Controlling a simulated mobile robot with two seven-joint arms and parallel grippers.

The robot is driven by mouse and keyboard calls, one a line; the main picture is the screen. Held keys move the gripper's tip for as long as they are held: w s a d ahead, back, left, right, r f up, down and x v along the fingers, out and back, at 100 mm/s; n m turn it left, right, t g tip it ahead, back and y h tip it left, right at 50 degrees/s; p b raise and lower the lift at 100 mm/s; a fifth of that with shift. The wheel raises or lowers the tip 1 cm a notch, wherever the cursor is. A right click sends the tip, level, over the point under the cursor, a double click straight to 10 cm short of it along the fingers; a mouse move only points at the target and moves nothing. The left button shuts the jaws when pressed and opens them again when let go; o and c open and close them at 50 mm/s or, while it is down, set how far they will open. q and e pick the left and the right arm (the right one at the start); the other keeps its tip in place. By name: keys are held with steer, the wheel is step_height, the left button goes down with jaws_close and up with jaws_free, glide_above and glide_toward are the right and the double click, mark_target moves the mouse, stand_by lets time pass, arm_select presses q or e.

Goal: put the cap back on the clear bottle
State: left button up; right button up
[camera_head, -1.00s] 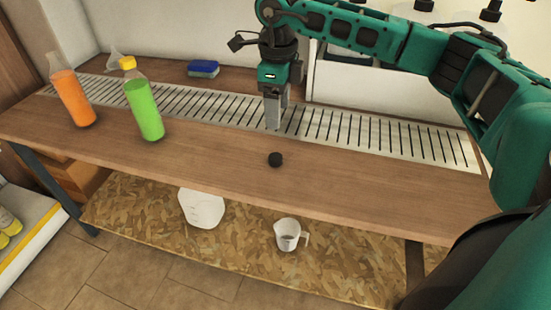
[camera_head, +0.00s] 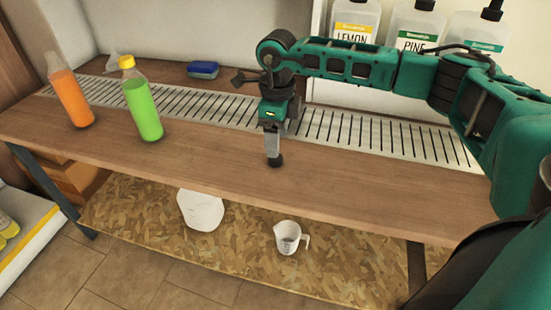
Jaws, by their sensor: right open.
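A small black cap (camera_head: 276,161) lies on the wooden bench near its front edge. My right gripper (camera_head: 274,152) points down right over the cap, its fingertips at or just around it; it is open, and I cannot tell whether they touch the cap. A see-through bottle with orange liquid (camera_head: 72,98) stands at the left of the bench, with no cap visible on its neck. A see-through bottle with green liquid (camera_head: 143,106) stands beside it with a yellow cap on. My left gripper is out of view.
A slotted metal drain strip (camera_head: 380,136) runs along the back of the bench. A blue sponge (camera_head: 203,69) lies behind it, and a clear funnel-like piece (camera_head: 112,62) is behind the green bottle. Large labelled drums (camera_head: 415,25) stand at the back right. A white jug (camera_head: 200,210) and measuring cup (camera_head: 288,237) are below.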

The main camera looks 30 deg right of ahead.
steer(key=f+b, duration=0.1)
steer(key=f, duration=0.4)
steer(key=shift+a, duration=0.2)
steer(key=shift+r, duration=0.1)
steer(key=c, duration=1.1)
step_height(320, 180, up, 20)
steer(key=p, duration=0.3)
